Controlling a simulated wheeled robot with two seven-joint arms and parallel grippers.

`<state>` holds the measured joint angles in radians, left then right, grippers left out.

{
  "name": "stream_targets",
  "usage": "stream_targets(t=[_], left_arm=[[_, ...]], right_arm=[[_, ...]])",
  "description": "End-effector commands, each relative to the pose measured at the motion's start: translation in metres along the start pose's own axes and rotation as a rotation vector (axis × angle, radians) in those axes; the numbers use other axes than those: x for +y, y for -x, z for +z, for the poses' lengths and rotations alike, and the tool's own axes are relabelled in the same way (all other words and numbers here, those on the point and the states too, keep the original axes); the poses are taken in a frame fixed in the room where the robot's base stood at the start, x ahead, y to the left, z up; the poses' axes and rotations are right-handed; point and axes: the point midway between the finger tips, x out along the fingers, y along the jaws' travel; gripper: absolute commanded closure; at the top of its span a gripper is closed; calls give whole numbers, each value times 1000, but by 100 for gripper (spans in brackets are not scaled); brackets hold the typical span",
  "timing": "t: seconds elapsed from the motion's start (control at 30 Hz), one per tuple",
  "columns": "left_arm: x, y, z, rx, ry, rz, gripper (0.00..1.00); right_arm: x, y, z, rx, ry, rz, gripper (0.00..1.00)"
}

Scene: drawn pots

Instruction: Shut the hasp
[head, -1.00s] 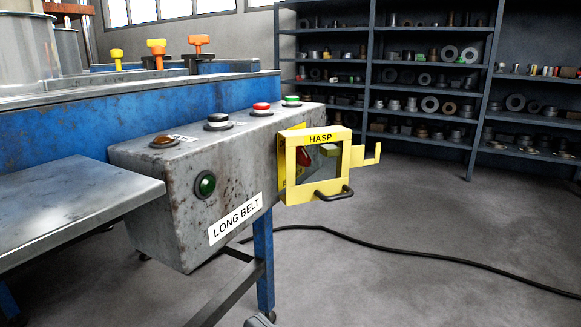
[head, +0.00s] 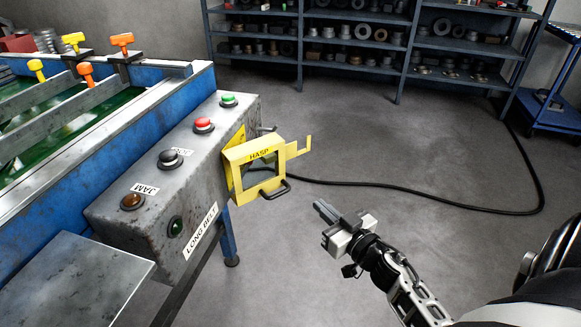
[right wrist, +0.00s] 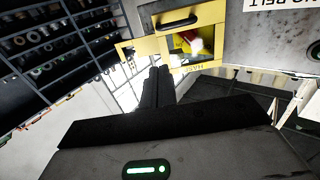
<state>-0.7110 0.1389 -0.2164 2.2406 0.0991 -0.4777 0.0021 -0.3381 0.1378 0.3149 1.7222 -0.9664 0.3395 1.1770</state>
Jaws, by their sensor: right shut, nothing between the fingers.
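The hasp (head: 257,149) is a yellow frame with a window, labelled HASP, on the end of the grey control box (head: 165,170). It stands swung out from the box, with a yellow hook tab at its right and a dark handle (head: 275,190) at its lower edge. It also shows upside down in the right wrist view (right wrist: 218,15), with a red part visible through it. My right gripper (head: 322,207) is shut and empty, below and to the right of the hasp and apart from it. Its fingers (right wrist: 157,86) point towards the hasp in the wrist view. My left gripper is not in view.
The box carries red (head: 203,124), green (head: 228,99) and other buttons. A blue conveyor (head: 150,100) stands behind at left, and a grey shelf plate (head: 75,285) is at the front left. A black cable (head: 400,187) crosses the floor.

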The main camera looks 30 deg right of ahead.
Motion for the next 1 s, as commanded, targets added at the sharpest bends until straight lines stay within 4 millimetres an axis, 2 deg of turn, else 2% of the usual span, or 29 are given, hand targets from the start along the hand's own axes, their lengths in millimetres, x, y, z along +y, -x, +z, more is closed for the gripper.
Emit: stream_targets(t=[0.4,0.6,0.77,1.0], left_arm=[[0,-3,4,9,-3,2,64],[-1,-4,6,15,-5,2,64],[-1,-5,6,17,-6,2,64],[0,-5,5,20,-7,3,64]], right_arm=[[0,-86,0,6,2,0,100],[-1,-117,0,4,2,0,100],[-1,-128,0,3,2,-1,100],[-1,-131,-1,2,2,-1,100]])
